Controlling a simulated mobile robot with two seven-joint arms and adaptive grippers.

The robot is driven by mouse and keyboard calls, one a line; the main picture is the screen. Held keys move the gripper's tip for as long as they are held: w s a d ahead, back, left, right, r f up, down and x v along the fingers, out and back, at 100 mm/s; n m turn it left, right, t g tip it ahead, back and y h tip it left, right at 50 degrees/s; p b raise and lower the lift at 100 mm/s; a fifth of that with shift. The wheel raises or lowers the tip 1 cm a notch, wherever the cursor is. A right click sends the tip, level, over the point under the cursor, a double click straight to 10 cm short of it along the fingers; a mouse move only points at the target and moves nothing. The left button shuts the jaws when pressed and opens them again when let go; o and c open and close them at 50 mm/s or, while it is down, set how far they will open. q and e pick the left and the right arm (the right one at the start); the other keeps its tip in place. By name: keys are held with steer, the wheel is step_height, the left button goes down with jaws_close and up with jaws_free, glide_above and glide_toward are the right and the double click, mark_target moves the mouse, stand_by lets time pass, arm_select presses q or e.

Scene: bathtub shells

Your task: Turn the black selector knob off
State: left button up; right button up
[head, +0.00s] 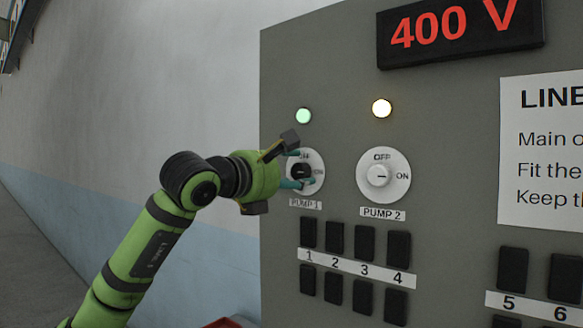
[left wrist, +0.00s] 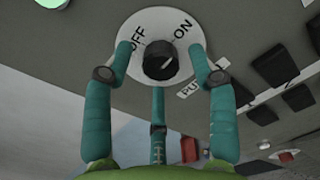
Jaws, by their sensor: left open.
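The black selector knob (head: 301,172) sits on a round white dial plate (head: 316,160) above the label PUMP 1. In the left wrist view the black knob (left wrist: 161,62) is in the upper middle, and its white pointer mark is turned toward ON. OFF is printed on the left of the plate. My left gripper (head: 297,169) has its teal fingers spread on either side of the knob. In the left wrist view the open gripper (left wrist: 161,50) shows a gap between each side finger and the knob. My right gripper is out of view.
A white knob (head: 379,175) marked PUMP 2 is to the right. A green lamp (head: 303,116) and a bright pale-yellow lamp (head: 381,108) are above the dials. Black switches (head: 335,238) sit below. A 400 V display (head: 460,28) is at the top.

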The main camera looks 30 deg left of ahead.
arm_select(q)
steer(key=c, duration=1.1)
steer(key=shift+c, duration=0.2)
steer(key=shift+f, duration=0.1)
steer(key=n+b, duration=0.2)
steer(key=n, duration=0.1)
steer(key=shift+d, duration=0.1)
steer(key=n+b, duration=0.2)
steer(key=n, duration=0.2)
steer(key=shift+n, duration=0.4)
steer(key=n+b, duration=0.2)
steer(key=n, duration=0.3)
steer(key=n+b, duration=0.1)
steer(key=n, duration=0.4)
